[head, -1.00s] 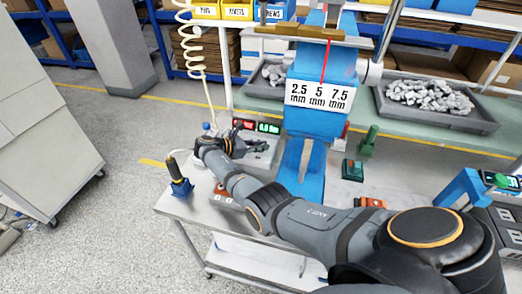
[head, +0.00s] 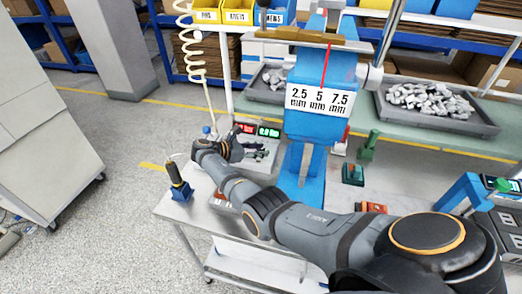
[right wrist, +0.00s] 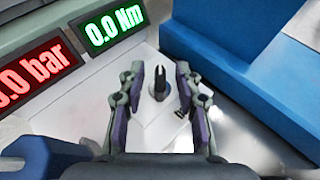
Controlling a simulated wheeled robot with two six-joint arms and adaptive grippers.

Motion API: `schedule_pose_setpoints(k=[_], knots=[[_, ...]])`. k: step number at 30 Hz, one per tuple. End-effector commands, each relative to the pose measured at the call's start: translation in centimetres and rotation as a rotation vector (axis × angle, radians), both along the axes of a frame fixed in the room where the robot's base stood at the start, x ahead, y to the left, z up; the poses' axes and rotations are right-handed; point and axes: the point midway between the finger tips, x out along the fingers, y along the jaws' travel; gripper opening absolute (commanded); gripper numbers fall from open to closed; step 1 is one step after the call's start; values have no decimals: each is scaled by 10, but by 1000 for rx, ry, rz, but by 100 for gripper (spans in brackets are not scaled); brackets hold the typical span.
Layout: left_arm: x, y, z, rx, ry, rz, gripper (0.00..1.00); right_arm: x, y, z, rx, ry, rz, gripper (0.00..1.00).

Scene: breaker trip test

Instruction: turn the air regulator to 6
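My right gripper (head: 257,152) hangs over the far end of the small grey bench, below the displays. In the right wrist view the gripper (right wrist: 160,72) is open. Its fingers stand either side of a short dark upright post (right wrist: 158,80) on a pale square base, with gaps and no visible contact. The red bar display (right wrist: 38,75) is partly cut off and shows ".0 bar". The green display (right wrist: 115,28) reads 0.0 Nm. A blue rounded part (right wrist: 50,160) shows at lower left. I cannot tell which part is the air regulator. My left gripper is out of view.
A blue column (head: 313,125) with a 2.5/5/7.5 mm sign stands right of the gripper; its blue body (right wrist: 240,55) is close in the wrist view. A dark-handled tool in a blue holder (head: 178,182) is at the bench's left corner. A coiled hose (head: 190,45) hangs behind.

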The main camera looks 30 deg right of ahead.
Motion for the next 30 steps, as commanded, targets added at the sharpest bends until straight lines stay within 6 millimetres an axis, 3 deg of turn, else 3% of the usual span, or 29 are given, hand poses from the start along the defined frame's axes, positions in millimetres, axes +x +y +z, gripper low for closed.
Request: schedule_pose_setpoints(k=[6,11,30], knots=[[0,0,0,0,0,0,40,4,40,16,2,0,2,34],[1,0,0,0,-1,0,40,6,57,23,2,2,1,34],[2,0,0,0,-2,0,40,6,60,24,1,1,0,34]])
